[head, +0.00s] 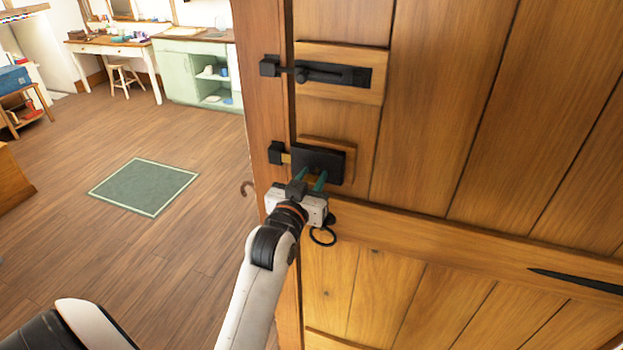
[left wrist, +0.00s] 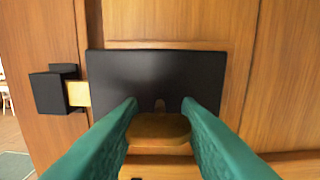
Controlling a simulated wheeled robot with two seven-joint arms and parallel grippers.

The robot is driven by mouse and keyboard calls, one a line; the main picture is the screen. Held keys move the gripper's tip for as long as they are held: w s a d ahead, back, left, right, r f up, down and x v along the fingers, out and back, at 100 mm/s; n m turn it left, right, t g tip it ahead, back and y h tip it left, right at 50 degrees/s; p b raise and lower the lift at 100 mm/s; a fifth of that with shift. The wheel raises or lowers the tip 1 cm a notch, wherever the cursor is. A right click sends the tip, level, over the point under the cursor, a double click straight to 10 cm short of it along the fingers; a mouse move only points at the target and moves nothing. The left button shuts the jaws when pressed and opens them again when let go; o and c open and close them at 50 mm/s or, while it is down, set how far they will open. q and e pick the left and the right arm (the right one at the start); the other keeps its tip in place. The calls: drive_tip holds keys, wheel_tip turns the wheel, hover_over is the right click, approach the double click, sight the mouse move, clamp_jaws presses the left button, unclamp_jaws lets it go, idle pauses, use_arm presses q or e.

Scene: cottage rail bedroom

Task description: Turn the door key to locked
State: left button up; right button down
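The black lock box (head: 319,163) is fixed to the wooden door near its left edge. In the left wrist view the lock box (left wrist: 110,75) shows a brass bolt (left wrist: 78,93) spanning the gap to the black keeper (left wrist: 50,92) on the frame. The brass key (left wrist: 158,128) sits at the lock's face, its broad bow lying level. My left gripper (head: 308,183) has its teal fingers on either side of the key bow, seemingly touching both edges. Part of the key is hidden by the fingers. My right gripper is not in view.
A black slide bolt (head: 330,74) is above the lock. A dark ring handle (head: 322,236) hangs just below my gripper, and a strap hinge (head: 580,281) is at lower right. A green rug (head: 144,186) lies on open floor at left.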

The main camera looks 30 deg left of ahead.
use_arm(q)
drive_tip(key=o, duration=0.4)
drive_tip(key=shift+o, duration=0.2)
drive_tip(key=v, duration=1.2)
drive_tip(key=shift+f, duration=0.15)
